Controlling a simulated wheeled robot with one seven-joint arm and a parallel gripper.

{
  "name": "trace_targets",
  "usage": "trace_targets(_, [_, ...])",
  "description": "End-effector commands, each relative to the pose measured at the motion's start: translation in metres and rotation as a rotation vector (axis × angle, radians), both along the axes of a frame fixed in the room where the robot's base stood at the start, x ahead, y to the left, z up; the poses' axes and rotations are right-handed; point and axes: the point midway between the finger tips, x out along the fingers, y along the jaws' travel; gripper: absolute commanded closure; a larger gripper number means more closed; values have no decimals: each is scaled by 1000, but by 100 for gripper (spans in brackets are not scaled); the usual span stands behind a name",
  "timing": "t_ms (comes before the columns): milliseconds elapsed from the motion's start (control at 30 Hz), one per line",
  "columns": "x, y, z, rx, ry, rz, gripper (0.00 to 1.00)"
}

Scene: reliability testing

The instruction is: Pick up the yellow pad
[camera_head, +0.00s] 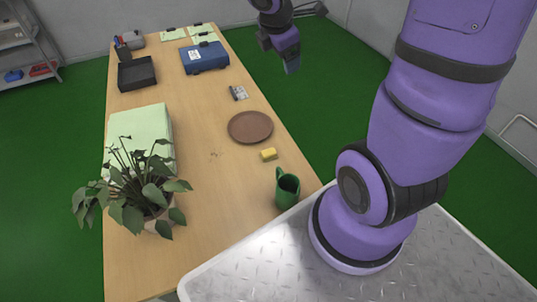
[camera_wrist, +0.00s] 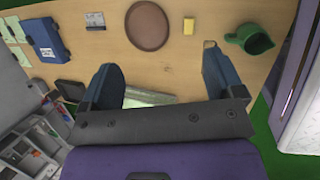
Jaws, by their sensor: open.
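The yellow pad (camera_head: 269,154) is a small block lying flat on the wooden table, between the brown plate and the green mug. It also shows in the wrist view (camera_wrist: 189,25) near the top, between the plate and the mug. My gripper (camera_wrist: 158,62) is open, with its two fingers wide apart and nothing between them. In the head view my gripper (camera_head: 291,66) hangs past the table's right edge, toward the far end and well away from the pad. The pad is fully visible.
The brown plate (camera_head: 250,127) and green mug (camera_head: 287,188) flank the pad. A potted plant (camera_head: 140,190) and pale green stack (camera_head: 141,135) stand on the left. A black tray (camera_head: 137,74) and blue case (camera_head: 205,57) are farther back. Table around the pad's left is clear.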

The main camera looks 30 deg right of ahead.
Motion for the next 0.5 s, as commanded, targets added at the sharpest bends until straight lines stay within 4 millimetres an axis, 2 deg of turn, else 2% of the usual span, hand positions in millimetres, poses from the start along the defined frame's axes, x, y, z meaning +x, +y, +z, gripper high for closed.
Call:
trace_targets(33, [6,-3,-16,-10,43,70,13])
trace_targets(200, [22,-8,-65,-34,170,348,13])
trace_targets(500, [34,-6,-160,1,351,858,13])
